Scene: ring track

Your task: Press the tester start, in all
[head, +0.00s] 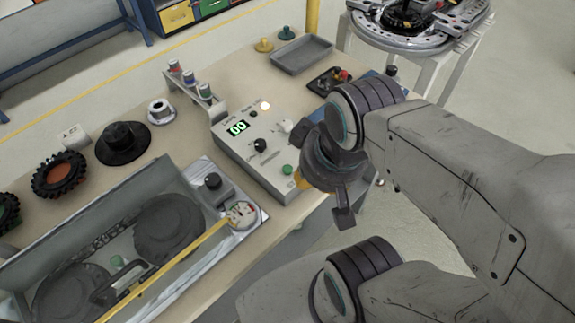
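The tester, a light grey box (232,150), stands on the bench in the head view. Its green display (237,128) reads 00. An amber-white lamp (265,105) is lit on its far part. A black knob (260,145) sits mid-panel and a whitish round part (286,126) is right of it. A green button (287,169) is near its front right corner; whether this is the start cannot be read. My gripper (343,215) points down, right of the green button and apart from it. Its fingers are mostly hidden by my wrist, so its opening cannot be told.
A machine with a clear cover (105,238), a yellow bar (168,266) and a dial gauge (243,213) fills the near left. A rack of small bottles (190,80), a grey tray (301,54) and tyres (60,174) are on the bench. A round fixture (420,45) stands at upper right.

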